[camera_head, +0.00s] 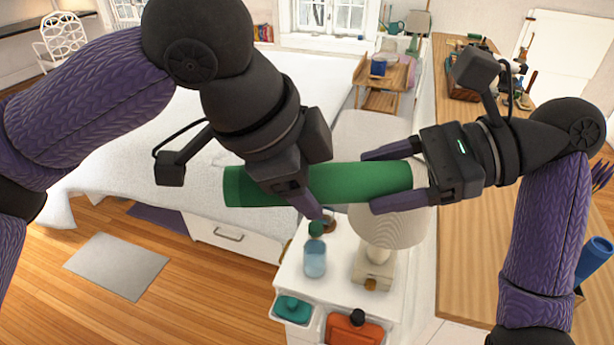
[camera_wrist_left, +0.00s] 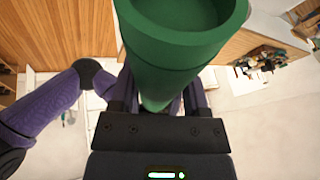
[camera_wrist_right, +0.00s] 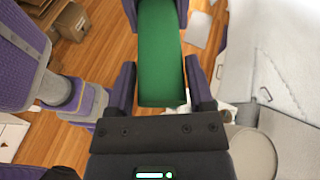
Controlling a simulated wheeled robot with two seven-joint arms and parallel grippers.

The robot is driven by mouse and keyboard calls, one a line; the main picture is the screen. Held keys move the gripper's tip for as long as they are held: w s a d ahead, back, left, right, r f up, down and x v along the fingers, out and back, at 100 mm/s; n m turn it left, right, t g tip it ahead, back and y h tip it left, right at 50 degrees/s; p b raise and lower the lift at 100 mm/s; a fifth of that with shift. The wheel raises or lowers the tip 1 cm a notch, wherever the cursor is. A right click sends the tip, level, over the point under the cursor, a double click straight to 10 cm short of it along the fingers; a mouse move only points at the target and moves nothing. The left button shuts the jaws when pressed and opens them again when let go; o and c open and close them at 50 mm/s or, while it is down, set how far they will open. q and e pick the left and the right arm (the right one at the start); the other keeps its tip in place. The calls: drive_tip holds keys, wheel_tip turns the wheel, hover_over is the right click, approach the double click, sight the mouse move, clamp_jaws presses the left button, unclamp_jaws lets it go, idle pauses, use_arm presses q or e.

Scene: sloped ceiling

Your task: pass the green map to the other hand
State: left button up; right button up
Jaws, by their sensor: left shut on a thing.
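The green map (camera_head: 355,180) is a rolled tube held level in the air above the nightstand. My left gripper (camera_head: 308,190) is shut on it left of its middle, with its left end sticking out past the hand. In the left wrist view the map (camera_wrist_left: 185,55) runs between the fingers, its hollow end facing the camera. My right gripper (camera_head: 392,177) is open, one finger above and one below the map's right end. In the right wrist view that end of the map (camera_wrist_right: 160,70) lies between the spread fingers (camera_wrist_right: 160,85).
Below are a white nightstand (camera_head: 290,270) with a lamp (camera_head: 385,225), a blue soap bottle (camera_head: 315,258), a teal item and an orange bottle (camera_head: 352,328). A bed (camera_head: 120,130) is behind left; a wooden counter (camera_head: 470,240) is at right.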

drive_tip(key=o, duration=0.4)
drive_tip(key=shift+c, duration=0.2)
drive_tip(key=v, duration=1.2)
drive_tip(key=w+f+m+t+h, duration=0.1)
drive_tip(key=w+f+t, duration=0.1)
drive_tip(key=w+f, duration=0.35)
drive_tip(key=w+f+m+t, duration=0.2)
drive_tip(key=f, duration=0.6)
drive_tip(key=w+f+m+t+h, duration=0.1)
drive_tip(key=w+f, duration=0.2)
drive_tip(key=f, duration=0.4)
drive_tip(key=s+d+f+n+h, duration=0.1)
drive_tip(key=s+f+h, duration=0.15)
drive_tip(key=f, duration=0.65)
drive_tip(key=s+f+n+h, duration=0.1)
drive_tip(key=f+h, duration=0.2)
drive_tip(key=f, duration=0.7)
drive_tip(key=s+d+f+n+g+h, duration=0.25)
drive_tip(key=s+f+n+h, duration=0.35)
drive_tip(key=s+f, duration=1.15)
drive_tip(key=s+a+f+n, duration=0.1)
drive_tip(key=s+f+n, duration=0.2)
drive_tip(key=s+n, duration=0.3)
drive_tip(key=s+a+f+n+g, duration=0.1)
drive_tip(key=s+f+n, duration=0.2)
drive_tip(key=s+n, duration=0.4)
drive_tip(key=s, duration=0.8)
drive_tip(key=shift+a, duration=0.3)
